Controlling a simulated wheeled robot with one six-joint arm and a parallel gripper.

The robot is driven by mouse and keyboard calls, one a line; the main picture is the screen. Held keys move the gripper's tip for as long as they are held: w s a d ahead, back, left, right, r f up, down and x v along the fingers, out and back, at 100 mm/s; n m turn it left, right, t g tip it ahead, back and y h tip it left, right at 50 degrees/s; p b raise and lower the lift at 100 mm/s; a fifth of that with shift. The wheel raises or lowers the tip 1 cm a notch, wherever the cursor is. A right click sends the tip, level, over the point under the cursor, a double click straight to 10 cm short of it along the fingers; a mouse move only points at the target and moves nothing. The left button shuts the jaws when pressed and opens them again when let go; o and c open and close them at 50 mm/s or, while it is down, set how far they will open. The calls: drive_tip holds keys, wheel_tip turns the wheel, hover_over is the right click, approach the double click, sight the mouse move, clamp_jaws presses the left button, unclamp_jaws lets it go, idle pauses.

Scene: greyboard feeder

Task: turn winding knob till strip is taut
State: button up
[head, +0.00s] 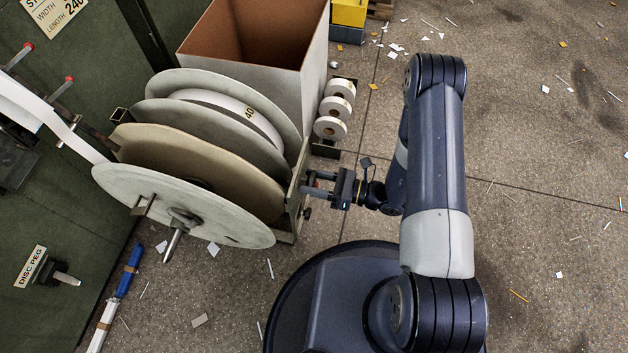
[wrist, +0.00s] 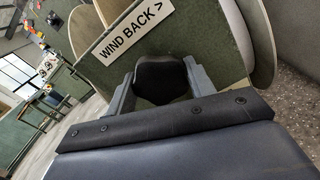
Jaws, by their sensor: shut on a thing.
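My gripper (head: 316,185) is at the right side of the reel stand. In the wrist view its two grey fingers (wrist: 160,84) are shut on a black winding knob (wrist: 161,70), one on each side. The knob sits below a white label (wrist: 136,32) reading "WIND BACK >" on a green plate. In the head view the knob is hidden by the fingers. The white strip (head: 62,130) runs down from the upper left to the reel discs (head: 180,205), with a bend along it; I cannot tell how tight it is.
A large open carton (head: 312,75) stands behind the reels, with several small white rolls (head: 330,127) beside it. A green machine panel (head: 50,205) with a disc peg (head: 66,279) is at left. Paper scraps litter the floor (head: 540,140), which is otherwise open at right.

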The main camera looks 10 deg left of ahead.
drive_tip(key=o, duration=1)
drive_tip(key=d, duration=0.3)
drive_tip(key=d+p, duration=0.1)
drive_tip(key=d, duration=0.3)
drive_tip(key=d+p, duration=0.1)
drive_tip(key=d, duration=0.3)
drive_tip(key=shift+s, duration=0.4)
drive_tip(key=shift+a, duration=0.2)
drive_tip(key=a, duration=0.3)
drive_tip(key=a+b, duration=0.1)
drive_tip(key=a, duration=0.3)
drive_tip(key=a+b, duration=0.1)
drive_tip(key=a, duration=0.2)
drive_tip(key=shift+w+a, duration=0.3)
drive_tip(key=shift+w, duration=0.1)
drive_tip(key=shift+d, duration=0.15)
